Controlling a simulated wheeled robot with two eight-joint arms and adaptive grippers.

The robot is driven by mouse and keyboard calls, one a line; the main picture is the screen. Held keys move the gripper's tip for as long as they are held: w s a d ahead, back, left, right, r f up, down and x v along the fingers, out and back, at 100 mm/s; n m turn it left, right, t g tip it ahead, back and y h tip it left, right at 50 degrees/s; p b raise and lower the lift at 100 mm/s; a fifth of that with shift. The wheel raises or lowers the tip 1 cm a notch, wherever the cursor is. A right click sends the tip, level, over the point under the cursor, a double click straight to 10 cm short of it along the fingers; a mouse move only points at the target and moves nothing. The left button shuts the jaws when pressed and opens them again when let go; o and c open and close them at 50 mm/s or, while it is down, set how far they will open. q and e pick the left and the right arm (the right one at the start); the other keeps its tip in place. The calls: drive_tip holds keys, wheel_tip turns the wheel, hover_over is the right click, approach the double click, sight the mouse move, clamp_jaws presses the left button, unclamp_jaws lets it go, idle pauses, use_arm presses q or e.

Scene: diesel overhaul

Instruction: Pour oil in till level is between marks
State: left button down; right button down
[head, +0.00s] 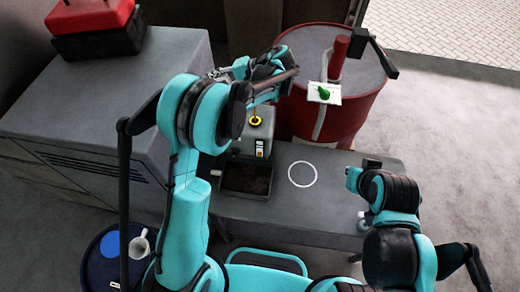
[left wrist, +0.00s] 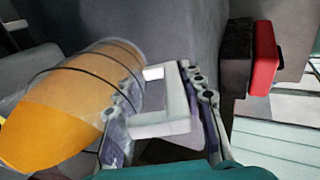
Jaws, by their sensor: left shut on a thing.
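My left gripper (head: 268,78) is shut on the white handle (left wrist: 165,118) of a measuring jug (left wrist: 75,95). The jug has dark ring marks and holds orange oil, brightest toward its lower-left end in the left wrist view; it looks tilted. In the head view the arm and gripper mostly hide it. Below the gripper is a yellow ring-shaped filler opening (head: 255,121) on a grey engine housing (head: 252,140). A thin yellowish line shows just above it, perhaps oil. A small gauge plate (head: 260,148) is on the housing front; its level is too small to read.
A dark tray (head: 246,180) sits before the housing on a grey bench (head: 340,205) with a white circle (head: 302,174). A red drum (head: 360,105) stands behind. A white cup (head: 140,244) is at lower left. My right arm is over the bench's right end, its fingers unclear.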

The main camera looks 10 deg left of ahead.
use_arm(q)
drive_tip(key=shift+r, duration=0.1)
idle(0.3)
drive_tip(key=shift+d+f+b, duration=0.15)
drive_tip(key=shift+f+b, duration=0.2)
drive_tip(key=shift+b, duration=0.2)
drive_tip(key=shift+r, duration=0.1)
drive_tip(key=shift+d+r+y, duration=0.2)
drive_tip(key=shift+r+y, duration=0.1)
drive_tip(key=shift+y, duration=0.1)
drive_tip(key=shift+b, duration=0.35)
